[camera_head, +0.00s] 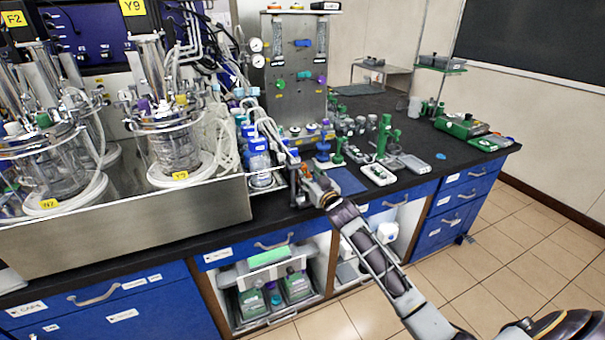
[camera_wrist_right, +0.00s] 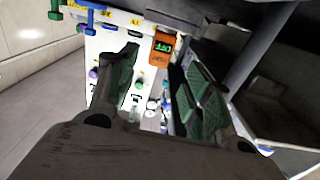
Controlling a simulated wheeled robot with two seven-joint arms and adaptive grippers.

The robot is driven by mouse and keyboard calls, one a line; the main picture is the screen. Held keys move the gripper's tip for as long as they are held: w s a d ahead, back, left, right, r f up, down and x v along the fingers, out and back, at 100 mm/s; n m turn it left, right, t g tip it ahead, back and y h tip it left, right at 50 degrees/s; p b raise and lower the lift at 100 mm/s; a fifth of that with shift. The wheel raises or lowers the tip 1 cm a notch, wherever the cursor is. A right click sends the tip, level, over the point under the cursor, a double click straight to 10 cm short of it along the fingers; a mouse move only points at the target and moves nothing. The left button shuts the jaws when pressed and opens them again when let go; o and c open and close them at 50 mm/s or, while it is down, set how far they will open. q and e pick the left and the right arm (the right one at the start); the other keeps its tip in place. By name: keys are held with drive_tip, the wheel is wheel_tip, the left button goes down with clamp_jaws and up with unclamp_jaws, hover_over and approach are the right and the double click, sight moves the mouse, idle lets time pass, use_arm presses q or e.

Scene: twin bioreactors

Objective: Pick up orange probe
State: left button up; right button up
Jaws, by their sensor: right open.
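The orange probe (camera_wrist_right: 163,48), a small orange block with a dark window showing green marks, is in the right wrist view. It appears beyond the gap between my right gripper's fingers, near the top middle. My right gripper (camera_wrist_right: 160,80) is open, with a green-padded finger on each side and nothing held. In the head view, my right gripper (camera_head: 301,182) is over the bench's front edge, beside the steel tray's right end. A small orange patch (camera_head: 306,170) shows right at its fingers; I cannot tell whether they touch it. My left gripper is not in view.
Glass bioreactor vessels (camera_head: 175,150) stand in the steel tray (camera_head: 130,222) at left. Blue-capped bottles (camera_head: 258,158) and a metal panel with gauges (camera_head: 295,75) are close behind the gripper. Green-and-white instruments (camera_head: 378,174) stand to the right. Floor in front is clear.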

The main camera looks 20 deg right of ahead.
sight(304, 167)
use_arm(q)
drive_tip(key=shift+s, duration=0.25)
use_arm(e)
drive_tip(key=shift+w, duration=0.3)
drive_tip(key=shift+w+d+r, duration=0.1)
drive_tip(key=shift+w+r, duration=0.05)
drive_tip(key=shift+w, duration=2.05)
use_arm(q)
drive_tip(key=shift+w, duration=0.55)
use_arm(e)
drive_tip(key=shift+w, duration=0.2)
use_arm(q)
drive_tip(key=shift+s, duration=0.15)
use_arm(e)
drive_tip(key=c, duration=0.6)
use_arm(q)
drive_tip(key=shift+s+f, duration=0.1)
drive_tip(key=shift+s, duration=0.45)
use_arm(e)
clamp_jaws()
